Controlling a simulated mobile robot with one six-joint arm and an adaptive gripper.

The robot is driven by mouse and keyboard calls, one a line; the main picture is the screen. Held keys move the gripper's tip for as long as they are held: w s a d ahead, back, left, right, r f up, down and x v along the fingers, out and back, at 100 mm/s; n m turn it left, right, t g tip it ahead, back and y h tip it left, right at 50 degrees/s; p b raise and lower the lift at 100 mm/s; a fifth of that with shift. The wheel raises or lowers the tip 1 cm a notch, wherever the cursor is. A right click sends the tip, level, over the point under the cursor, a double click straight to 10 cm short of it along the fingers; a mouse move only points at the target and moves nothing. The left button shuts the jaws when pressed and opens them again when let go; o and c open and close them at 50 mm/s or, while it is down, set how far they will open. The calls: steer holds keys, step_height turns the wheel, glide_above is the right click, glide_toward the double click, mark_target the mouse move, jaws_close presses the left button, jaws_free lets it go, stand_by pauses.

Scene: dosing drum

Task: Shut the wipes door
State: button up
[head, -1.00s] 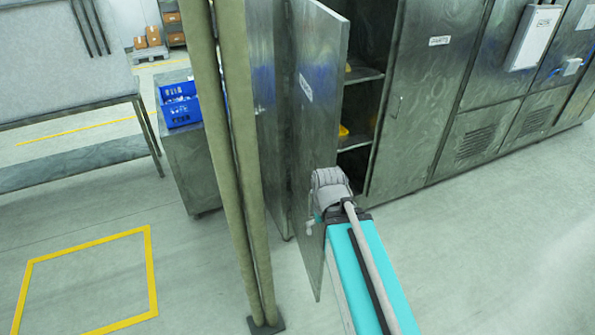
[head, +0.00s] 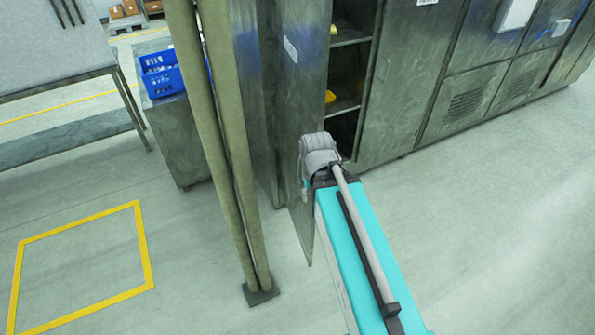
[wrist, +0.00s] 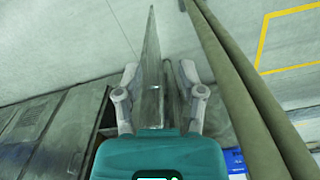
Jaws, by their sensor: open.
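A grey metal cabinet door (head: 297,85) stands open in the head view, swung out from the cabinet. Its small white label is too blurred to read. In the wrist view the door (wrist: 152,60) is seen nearly edge-on, as a thin upright panel. My gripper (wrist: 159,68) is open, with one finger on each side of this panel. Gaps show beside the panel; I cannot tell whether either finger touches it. In the head view my own wrist hides most of the gripper and part of the door's lower edge. The open compartment (head: 346,70) shows shelves with yellow items.
Two tan upright poles (head: 222,150) on a dark foot plate (head: 261,292) stand close left of the door. A blue crate (head: 163,75) sits on a grey cabinet behind them. A closed cabinet door (head: 405,90) is right of the opening. Floor is clear at right.

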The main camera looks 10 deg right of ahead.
step_height(320, 180, down, 5)
steer(key=b, duration=0.4)
steer(key=shift+r, duration=0.15)
jaws_close()
step_height(320, 180, down, 8)
steer(key=b, duration=0.8)
steer(key=shift+w+d, duration=0.1)
